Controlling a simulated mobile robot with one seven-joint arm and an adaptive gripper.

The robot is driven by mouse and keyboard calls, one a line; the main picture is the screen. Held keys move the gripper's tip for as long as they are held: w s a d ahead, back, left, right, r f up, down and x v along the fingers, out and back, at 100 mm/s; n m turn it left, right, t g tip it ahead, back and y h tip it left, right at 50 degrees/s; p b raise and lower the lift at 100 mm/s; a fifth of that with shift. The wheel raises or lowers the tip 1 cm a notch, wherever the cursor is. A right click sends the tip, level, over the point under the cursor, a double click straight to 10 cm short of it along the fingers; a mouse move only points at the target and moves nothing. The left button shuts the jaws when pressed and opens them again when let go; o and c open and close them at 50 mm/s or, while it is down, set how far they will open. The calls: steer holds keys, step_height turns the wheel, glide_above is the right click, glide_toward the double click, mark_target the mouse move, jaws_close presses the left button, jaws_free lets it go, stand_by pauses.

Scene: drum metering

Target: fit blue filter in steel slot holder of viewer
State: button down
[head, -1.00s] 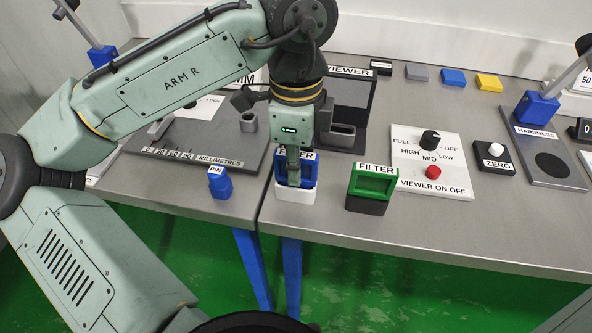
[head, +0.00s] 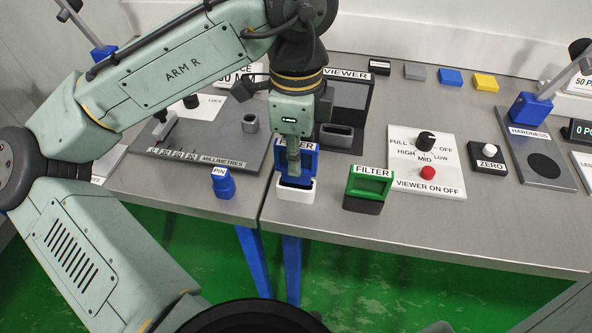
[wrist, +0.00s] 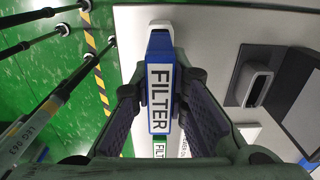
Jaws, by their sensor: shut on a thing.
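The blue filter (head: 309,163), a framed plate with a white FILTER label, is upright at its white stand (head: 296,195). My gripper (head: 293,168) is shut on the filter from above. A dark gap shows between the filter's lower edge and the stand's front; I cannot tell if its bottom is still inside. In the wrist view the filter (wrist: 160,42) lies between both fingers, its label facing the camera. The viewer's steel slot holder (head: 337,134) is behind and right of the gripper, its slot apparently empty; it also shows in the wrist view (wrist: 254,84).
A green filter (head: 369,180) in a dark stand is to the right. The viewer control panel (head: 427,185) is further right. A blue pin (head: 223,184) stands left of the filter. The dark viewer (head: 352,95) rises behind the slot holder. Bare table lies in front of the panel.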

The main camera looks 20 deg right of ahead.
steer(key=shift+r+p, duration=0.65)
steer(key=shift+r, duration=0.1)
steer(key=shift+r, duration=0.15)
step_height(320, 180, up, 2)
steer(key=shift+p, duration=1.15)
steer(key=shift+r, duration=0.9)
steer(key=shift+w+d, duration=0.1)
